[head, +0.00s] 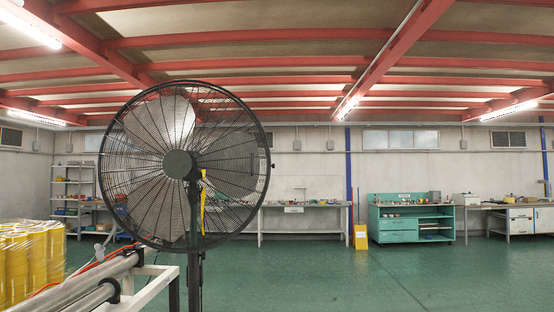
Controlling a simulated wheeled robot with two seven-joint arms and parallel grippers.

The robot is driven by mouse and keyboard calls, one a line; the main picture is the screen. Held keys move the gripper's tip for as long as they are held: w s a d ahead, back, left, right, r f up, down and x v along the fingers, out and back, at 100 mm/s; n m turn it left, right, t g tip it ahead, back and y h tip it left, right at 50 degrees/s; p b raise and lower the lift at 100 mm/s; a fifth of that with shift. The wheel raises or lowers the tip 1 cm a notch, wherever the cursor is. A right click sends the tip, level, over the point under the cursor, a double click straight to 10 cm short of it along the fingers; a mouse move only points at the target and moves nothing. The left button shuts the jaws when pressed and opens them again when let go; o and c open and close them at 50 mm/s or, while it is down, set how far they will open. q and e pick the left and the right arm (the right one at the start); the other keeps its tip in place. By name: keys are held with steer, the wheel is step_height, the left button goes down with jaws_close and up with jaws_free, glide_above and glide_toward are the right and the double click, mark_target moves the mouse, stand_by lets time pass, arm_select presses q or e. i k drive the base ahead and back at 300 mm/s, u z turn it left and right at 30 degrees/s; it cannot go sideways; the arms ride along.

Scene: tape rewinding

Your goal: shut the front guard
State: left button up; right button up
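I cannot make out a front guard for certain in the head view. At the lower left are two metal rollers (92,282), one below the other, cut off by the picture's bottom edge. Beside them is part of a white frame (152,284). An orange-red cable or hose (92,266) runs near the rollers. Whether these parts belong with the guard, I cannot tell. Neither of my grippers shows.
Wrapped yellow rolls (30,262) are at the far left. The green floor (400,280) at right is clear.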

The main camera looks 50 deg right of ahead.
mark_target(178, 164)
steer(key=k, duration=0.1)
steer(key=z, duration=2.1)
steer(key=i, duration=1.1)
steer(key=u, duration=1.35)
